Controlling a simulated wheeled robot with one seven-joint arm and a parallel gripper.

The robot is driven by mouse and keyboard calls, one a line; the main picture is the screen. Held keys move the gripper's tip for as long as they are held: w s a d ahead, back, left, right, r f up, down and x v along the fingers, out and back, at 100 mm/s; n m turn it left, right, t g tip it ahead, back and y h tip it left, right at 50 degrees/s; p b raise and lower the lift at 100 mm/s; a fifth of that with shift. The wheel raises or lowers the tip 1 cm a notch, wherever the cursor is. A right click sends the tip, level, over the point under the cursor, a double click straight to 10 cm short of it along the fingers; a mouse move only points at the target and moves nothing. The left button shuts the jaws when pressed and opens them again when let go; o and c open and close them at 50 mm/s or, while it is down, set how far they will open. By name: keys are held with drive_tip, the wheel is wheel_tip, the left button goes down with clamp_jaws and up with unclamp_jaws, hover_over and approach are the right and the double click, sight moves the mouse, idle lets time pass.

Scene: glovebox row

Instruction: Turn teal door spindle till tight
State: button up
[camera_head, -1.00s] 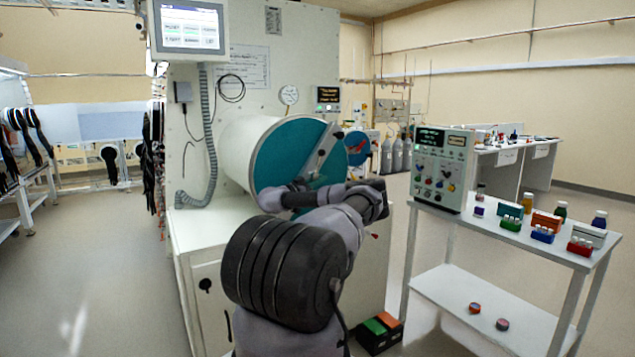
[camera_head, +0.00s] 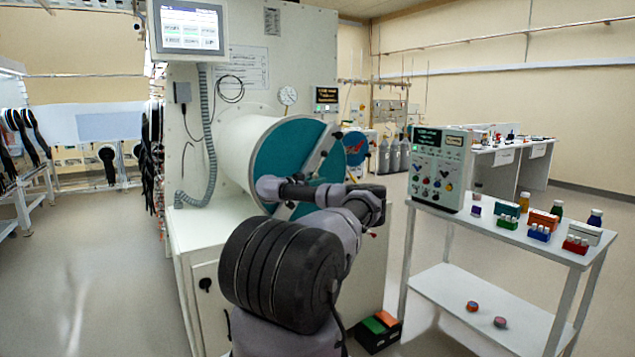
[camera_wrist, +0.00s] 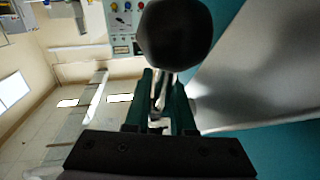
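The round teal door (camera_head: 275,155) closes the end of a white cylinder, and a pale metal bar (camera_head: 322,150) crosses it at a slant. In the wrist view the teal door surface (camera_wrist: 270,150) fills the right side. A large dark round knob (camera_wrist: 173,33) stands close to the camera, with a metal shaft below it. My gripper (camera_wrist: 160,80) has its dark green fingers on either side of that shaft, just below the knob. Whether they press on it I cannot tell. In the head view my own arm covers the middle of the door and hides my fingertips.
A side table (camera_head: 505,232) to the right holds a control box (camera_head: 441,170) and several small bottles and blocks. A black box with green and orange parts (camera_head: 378,330) sits on the floor at the cabinet's foot. The floor on the left is clear.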

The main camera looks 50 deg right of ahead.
drive_tip(key=shift+a, duration=0.1)
drive_tip(key=w+a, duration=0.1)
drive_tip(key=a, duration=0.9)
drive_tip(key=shift+a, duration=0.25)
drive_tip(key=shift+w, duration=0.1)
idle(0.5)
